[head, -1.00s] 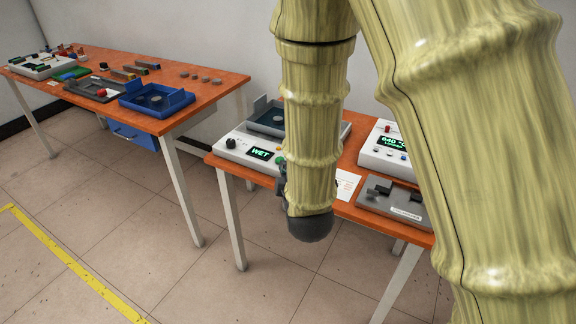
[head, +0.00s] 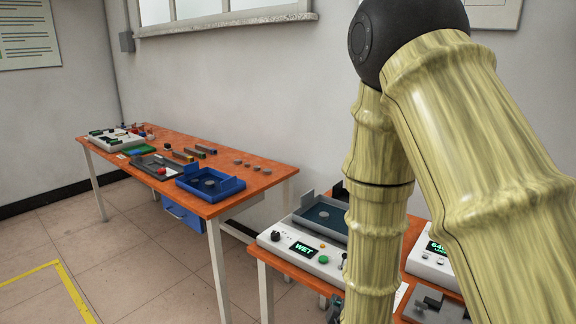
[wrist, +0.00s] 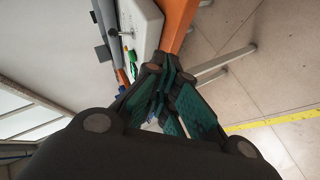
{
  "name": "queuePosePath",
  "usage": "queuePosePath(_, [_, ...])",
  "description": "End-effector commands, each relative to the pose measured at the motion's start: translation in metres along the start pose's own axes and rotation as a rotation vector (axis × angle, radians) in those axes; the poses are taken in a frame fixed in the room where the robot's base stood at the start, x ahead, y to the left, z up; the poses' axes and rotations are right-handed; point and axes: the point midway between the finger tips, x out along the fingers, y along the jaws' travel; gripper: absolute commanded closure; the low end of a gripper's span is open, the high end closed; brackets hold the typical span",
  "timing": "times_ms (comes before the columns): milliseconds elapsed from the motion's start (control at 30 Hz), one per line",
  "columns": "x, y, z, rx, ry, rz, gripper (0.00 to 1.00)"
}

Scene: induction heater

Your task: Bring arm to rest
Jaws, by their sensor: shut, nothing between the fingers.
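My arm (head: 375,215) hangs folded in the head view, with its black elbow joint at the top and the lower links coming down in front of the near bench. In the wrist view my gripper (wrist: 172,78) has its dark fingers with green pads closed together at the tips, with nothing between them. It is beside the edge of the near bench. In the head view the gripper is mostly hidden behind the arm at the bottom of the picture.
The near orange bench (head: 286,270) carries a white device reading WET (head: 303,249), a second white display unit (head: 432,262) and a grey fixture (head: 436,305). A far orange bench (head: 228,166) holds a blue tray (head: 209,184) and small parts. The floor at left is clear.

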Motion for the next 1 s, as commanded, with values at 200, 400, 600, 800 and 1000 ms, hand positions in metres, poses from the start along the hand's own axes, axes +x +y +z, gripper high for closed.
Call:
queuePosePath(200, [-0.002, -0.070, 0.055, 0.234, -0.123, -0.192, 1.00])
queuePosePath(400, [-0.018, -0.133, 0.105, 0.442, -0.268, -0.339, 1.00])
queuePosePath(600, [-0.049, -0.194, 0.154, 0.640, -0.448, -0.459, 1.00])
queuePosePath(800, [-0.093, -0.251, 0.200, 0.823, -0.658, -0.550, 1.00])
queuePosePath(1000, [-0.139, -0.292, 0.236, 0.962, -0.853, -0.596, 1.00])
